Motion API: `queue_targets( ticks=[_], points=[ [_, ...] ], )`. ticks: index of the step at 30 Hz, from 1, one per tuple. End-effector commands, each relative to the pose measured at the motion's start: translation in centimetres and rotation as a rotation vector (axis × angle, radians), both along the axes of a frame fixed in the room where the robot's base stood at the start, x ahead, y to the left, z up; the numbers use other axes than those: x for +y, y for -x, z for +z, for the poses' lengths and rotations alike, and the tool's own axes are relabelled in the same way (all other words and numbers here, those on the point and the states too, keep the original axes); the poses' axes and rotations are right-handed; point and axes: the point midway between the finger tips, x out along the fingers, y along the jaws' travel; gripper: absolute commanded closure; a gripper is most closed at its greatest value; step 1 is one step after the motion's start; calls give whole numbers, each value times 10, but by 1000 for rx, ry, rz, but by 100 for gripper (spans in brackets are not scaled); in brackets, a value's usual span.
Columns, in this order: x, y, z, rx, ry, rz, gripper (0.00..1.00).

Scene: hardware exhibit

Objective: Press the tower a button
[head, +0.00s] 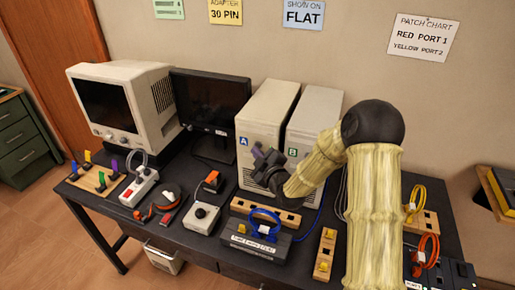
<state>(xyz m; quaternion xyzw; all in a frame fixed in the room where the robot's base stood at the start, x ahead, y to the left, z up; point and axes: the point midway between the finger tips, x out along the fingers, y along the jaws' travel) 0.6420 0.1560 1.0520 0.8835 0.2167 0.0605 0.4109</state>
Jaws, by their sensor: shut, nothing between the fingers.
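Tower A (267,108) is a beige computer case with a blue "A" label on its front, standing upright at the back of the dark table. Tower B (316,110), a similar case with a green "B" label, stands just to its right. My gripper (260,157) is in front of tower A's front face, a little below and right of the "A" label. It is shut and empty. It hides part of tower A's lower front, and I see no button there. I cannot tell whether the fingertips touch the case. My arm covers part of tower B.
A beige CRT monitor (124,104) and a black flat screen (211,103) stand left of the towers. A power strip (139,187), a grey joystick box (202,217), a blue-cabled box (256,243) and wooden blocks crowd the table's front. Wall signs hang above.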

Motion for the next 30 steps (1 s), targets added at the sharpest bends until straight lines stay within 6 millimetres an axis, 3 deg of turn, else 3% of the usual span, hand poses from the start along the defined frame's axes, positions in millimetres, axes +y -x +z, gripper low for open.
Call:
queue_targets(
  ticks=[11, 30],
  points=[
    [2, 3, 0, 0, 0, 1, 100],
    [19, 50, -2, -1, 1, 2, 100]
  ],
)
